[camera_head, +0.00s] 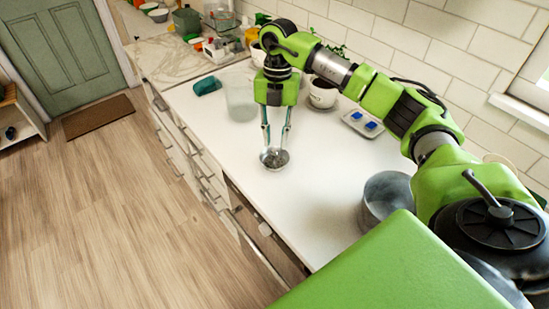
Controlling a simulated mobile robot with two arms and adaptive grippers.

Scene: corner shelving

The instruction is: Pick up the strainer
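The strainer (274,158) is a small round metallic bowl shape on the white countertop, near its front edge. My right gripper (276,147) points straight down above it. Its two thin fingers are apart, with a clear gap between them, and their tips reach the strainer's far rim. I cannot tell whether the tips touch the strainer. Any handle on the strainer is not clearly visible. My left gripper is not in view.
A grey metal pot (385,196) stands to the right on the white counter (318,180). A clear container (239,97) and a teal item (207,86) are to the left. A tray with blue pieces (362,124) lies near the wall. An open drawer (262,228) sits below the counter's front edge.

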